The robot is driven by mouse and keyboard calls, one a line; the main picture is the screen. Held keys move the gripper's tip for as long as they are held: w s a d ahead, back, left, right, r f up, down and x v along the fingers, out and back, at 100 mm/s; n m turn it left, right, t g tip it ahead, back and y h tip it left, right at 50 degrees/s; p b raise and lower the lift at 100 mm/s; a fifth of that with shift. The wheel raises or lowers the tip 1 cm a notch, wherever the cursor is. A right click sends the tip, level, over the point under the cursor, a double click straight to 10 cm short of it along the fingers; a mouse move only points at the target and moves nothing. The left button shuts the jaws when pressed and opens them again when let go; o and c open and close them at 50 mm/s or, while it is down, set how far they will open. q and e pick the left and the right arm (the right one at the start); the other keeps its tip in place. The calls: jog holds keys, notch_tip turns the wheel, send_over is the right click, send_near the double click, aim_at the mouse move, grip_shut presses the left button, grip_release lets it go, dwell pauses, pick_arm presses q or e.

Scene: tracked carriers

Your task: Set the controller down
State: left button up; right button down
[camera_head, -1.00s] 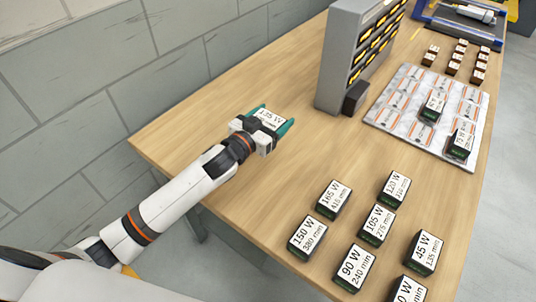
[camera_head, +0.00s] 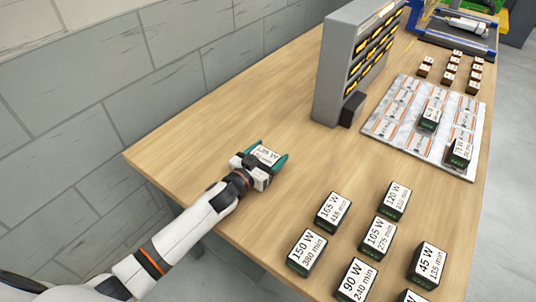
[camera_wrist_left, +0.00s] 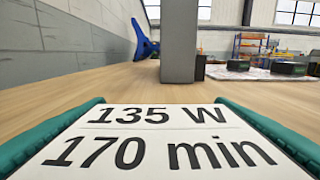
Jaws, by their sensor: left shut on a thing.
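The controller in my left gripper is a dark block with a white label, "135 W 170 min" (camera_wrist_left: 160,140); its label also shows in the head view (camera_head: 266,155). My left gripper (camera_head: 267,160) has its green fingers shut on the controller's two sides, low over the bare table or at its surface; I cannot tell whether the controller touches the wood. The label faces up. Several other labelled controllers stand loose at the front right, such as the 165 W one (camera_head: 332,212) and the 105 W one (camera_head: 378,236). My right gripper is not in view.
A grey rack (camera_head: 340,60) with yellow-marked slots stands upright behind. A white marked mat (camera_head: 400,122) at the right bears two controllers. Small brown blocks (camera_head: 449,78) stand beyond it. The table (camera_head: 200,120) is clear around the left gripper.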

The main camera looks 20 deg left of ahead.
pick_arm(q)
jog(key=o, duration=1.2)
jog(key=shift+s+a, duration=0.1)
jog(key=shift+s, duration=0.3)
jog(key=v, duration=1.1)
jog(key=shift+s+r, duration=0.1)
jog(key=shift+r, duration=0.05)
